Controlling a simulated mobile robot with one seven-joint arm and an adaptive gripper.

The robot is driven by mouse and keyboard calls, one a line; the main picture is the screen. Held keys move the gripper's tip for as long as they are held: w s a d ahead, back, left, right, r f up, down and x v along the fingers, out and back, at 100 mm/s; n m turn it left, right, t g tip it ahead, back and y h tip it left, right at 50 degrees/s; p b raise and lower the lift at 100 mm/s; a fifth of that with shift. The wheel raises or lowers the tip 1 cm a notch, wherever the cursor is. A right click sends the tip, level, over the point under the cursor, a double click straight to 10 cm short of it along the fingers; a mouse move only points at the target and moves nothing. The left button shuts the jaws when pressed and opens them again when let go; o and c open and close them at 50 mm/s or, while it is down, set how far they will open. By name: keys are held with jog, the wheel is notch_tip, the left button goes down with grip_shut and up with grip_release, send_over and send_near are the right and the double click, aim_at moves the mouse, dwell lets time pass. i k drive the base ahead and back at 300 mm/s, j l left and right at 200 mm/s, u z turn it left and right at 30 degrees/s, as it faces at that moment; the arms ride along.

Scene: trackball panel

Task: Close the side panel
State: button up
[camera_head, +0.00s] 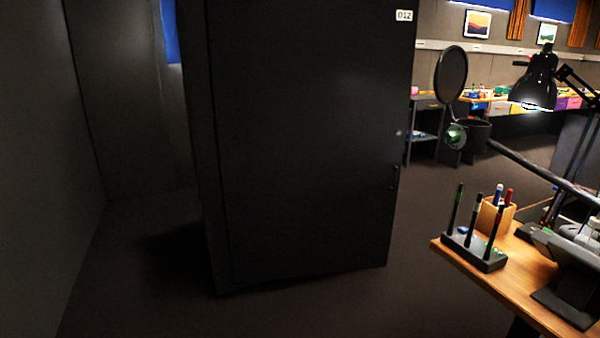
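A tall dark cabinet (300,150) stands in the middle of the view, with a white "012" label (404,15) at its top right. Its broad front face is a flat panel with a small round lock or knob (398,133) and a dark handle (395,178) near its right edge. A narrow side face (202,170) shows on the left. The panel looks flush with the cabinet, but the dark edges are hard to read. I cannot tell which part is the side panel or whether it stands open. My gripper is not in view.
A wooden desk (520,270) at right holds a pen stand (474,250), a pencil box (494,215) and a black lamp (535,85). A boom arm (540,170) with a round filter (451,74) reaches toward the cabinet. Floor (150,290) is clear at left, beside a grey wall (35,170).

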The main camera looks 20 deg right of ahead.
aim_at(310, 99)
jog(key=i+j+z, duration=0.2)
jog(key=i+z, duration=0.2)
jog(key=i+j+z, duration=0.65)
jog(key=i+j, duration=0.2)
jog(key=j, duration=0.2)
jog(key=i+j+z, duration=0.3)
jog(key=j, duration=0.45)
jog(key=i+j+z, duration=0.25)
jog(key=i+j, duration=0.35)
jog(key=j, duration=0.2)
jog(key=i+l, duration=0.1)
jog(key=i, duration=0.7)
